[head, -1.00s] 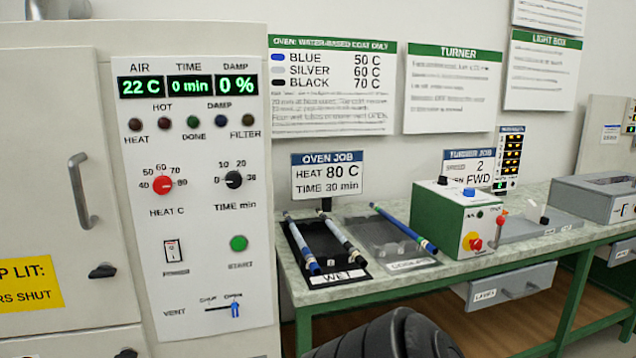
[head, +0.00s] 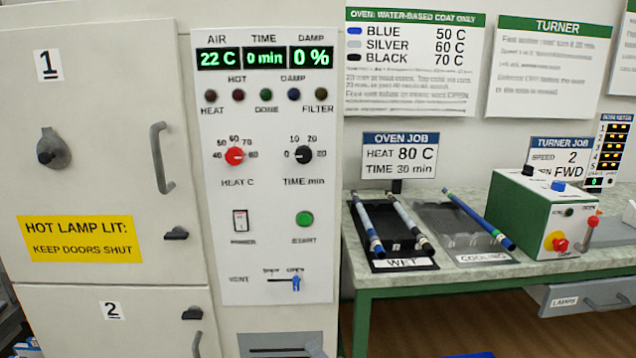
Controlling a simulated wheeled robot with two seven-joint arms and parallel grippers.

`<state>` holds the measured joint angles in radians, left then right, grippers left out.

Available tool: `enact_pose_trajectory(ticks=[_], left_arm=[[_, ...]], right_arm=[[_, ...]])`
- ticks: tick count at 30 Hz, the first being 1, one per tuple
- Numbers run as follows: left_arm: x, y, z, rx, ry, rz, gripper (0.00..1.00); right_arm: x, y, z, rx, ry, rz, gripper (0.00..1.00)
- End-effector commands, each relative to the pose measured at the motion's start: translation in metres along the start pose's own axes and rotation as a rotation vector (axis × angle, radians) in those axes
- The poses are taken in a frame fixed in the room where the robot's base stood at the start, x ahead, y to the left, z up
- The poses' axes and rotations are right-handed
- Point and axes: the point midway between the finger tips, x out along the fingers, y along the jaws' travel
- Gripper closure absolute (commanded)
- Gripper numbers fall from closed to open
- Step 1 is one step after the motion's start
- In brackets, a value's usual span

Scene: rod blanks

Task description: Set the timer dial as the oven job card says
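The timer dial (head: 303,154) is a small black knob labelled TIME min on the oven's white panel (head: 262,205), with marks including 10, 20 and 30 around it. Its pointer is too small to read surely. The time display (head: 265,58) above reads 0 min. The oven job card (head: 400,155) stands on the bench and reads HEAT 80 C, TIME 30 min. The red heat dial (head: 235,156) sits left of the timer dial. Neither of my grippers is in view.
The panel also has a power switch (head: 240,220), a green start button (head: 304,219) and a blue vent slider (head: 296,282). Oven door handles stick out at left (head: 160,158). The bench holds a wet tray (head: 405,264) with rods, a cooling tray and the green turner (head: 535,215).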

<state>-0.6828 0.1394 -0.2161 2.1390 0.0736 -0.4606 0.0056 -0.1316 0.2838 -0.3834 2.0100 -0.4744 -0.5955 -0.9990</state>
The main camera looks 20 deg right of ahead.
Motion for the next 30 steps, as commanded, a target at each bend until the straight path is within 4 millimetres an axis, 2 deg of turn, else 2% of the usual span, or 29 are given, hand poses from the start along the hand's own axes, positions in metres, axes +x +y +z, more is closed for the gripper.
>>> enact_pose_trajectory(ticks=[1, 3, 6, 9, 10, 13, 19, 30], left_arm=[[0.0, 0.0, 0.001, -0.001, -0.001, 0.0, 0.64], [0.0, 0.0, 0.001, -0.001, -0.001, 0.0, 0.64], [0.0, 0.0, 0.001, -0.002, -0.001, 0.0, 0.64], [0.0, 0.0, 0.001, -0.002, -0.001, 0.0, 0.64], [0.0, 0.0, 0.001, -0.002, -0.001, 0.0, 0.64], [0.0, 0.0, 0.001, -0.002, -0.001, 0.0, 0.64], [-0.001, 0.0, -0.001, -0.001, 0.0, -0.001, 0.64], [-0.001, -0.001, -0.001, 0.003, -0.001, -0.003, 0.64]], right_arm=[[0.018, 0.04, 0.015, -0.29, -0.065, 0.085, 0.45], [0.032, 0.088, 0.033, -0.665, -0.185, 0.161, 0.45], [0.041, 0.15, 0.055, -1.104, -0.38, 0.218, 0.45], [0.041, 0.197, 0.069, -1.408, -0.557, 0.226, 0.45], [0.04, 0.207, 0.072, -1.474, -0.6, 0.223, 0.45], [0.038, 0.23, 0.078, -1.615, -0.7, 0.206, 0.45], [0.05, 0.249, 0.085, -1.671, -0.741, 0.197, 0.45], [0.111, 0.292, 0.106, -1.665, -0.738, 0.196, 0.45]])
